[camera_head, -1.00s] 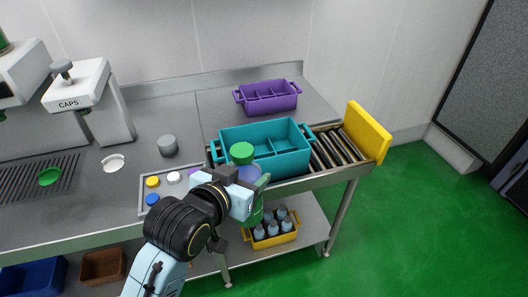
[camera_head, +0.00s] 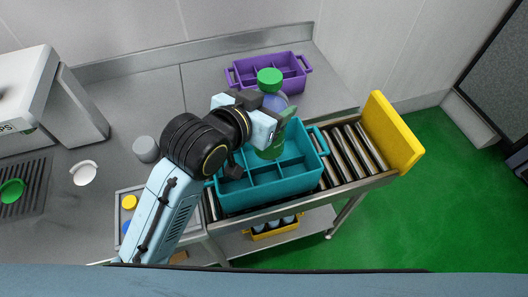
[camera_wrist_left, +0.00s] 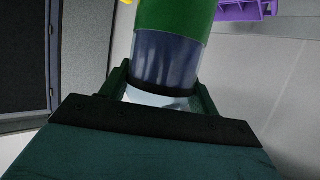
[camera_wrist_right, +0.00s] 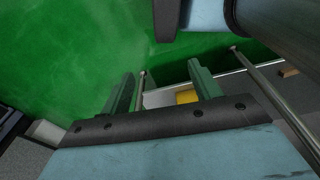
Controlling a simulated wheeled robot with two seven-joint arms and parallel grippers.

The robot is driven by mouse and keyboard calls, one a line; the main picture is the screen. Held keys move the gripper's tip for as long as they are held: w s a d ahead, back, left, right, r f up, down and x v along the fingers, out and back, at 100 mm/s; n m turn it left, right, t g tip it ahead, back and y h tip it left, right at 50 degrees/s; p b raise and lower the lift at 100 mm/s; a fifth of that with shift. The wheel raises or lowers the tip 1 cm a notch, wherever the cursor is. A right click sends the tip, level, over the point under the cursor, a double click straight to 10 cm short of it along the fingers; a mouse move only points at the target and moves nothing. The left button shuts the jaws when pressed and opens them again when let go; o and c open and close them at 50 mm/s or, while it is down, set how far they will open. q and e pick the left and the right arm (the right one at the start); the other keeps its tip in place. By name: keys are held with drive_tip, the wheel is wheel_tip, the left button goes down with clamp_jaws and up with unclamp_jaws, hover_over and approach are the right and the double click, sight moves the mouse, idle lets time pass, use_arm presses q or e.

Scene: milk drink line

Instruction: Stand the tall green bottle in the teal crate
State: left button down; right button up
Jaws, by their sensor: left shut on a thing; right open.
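The tall green bottle (camera_head: 270,77) has a green cap, a clear bluish neck and a green lower body. My left gripper (camera_head: 273,112) is shut on its neck and holds it roughly upright. The bottle also shows between the fingers in the left wrist view (camera_wrist_left: 165,58). The teal crate (camera_head: 272,194) has several compartments and stands on the rollers. The bottle's lower body is over the crate's back part; I cannot tell whether its base is inside a compartment or above it. My right gripper (camera_wrist_right: 160,88) is open and empty in the right wrist view, away from the crate.
A purple crate (camera_head: 240,83) stands behind the teal crate. A yellow end plate (camera_head: 393,135) closes the roller track at the right. A grey cylinder (camera_head: 146,150) and a tray of caps (camera_head: 122,208) are at left. A yellow crate with bottles (camera_head: 262,235) is below.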

use_arm(q)
hover_over(268, 158)
drive_tip(key=w, duration=0.3)
wheel_tip(268, 158, down, 7)
drive_tip(key=shift+s+f+b, duration=0.1)
drive_tip(key=shift+f+b, duration=0.1)
drive_tip(key=shift+b, duration=0.15)
wheel_tip(268, 158, down, 6)
drive_tip(key=shift+f, duration=0.2)
drive_tip(key=f, duration=0.3)
drive_tip(key=shift+w+f+b, duration=0.2)
drive_tip(key=shift+f+b, duration=0.15)
drive_tip(key=shift+b, duration=0.05)
use_arm(e)
drive_tip(key=shift+s+f, duration=0.45)
drive_tip(key=shift+s, duration=0.2)
drive_tip(key=shift+s+f, duration=0.4)
drive_tip(key=shift+s, duration=0.2)
use_arm(q)
drive_tip(key=shift+f, duration=0.1)
use_arm(e)
drive_tip(key=shift+s, duration=0.1)
use_arm(q)
drive_tip(key=shift+c, duration=1.9)
unclamp_jaws()
drive_tip(key=shift+f, duration=0.2)
use_arm(e)
drive_tip(key=shift+a, duration=0.1)
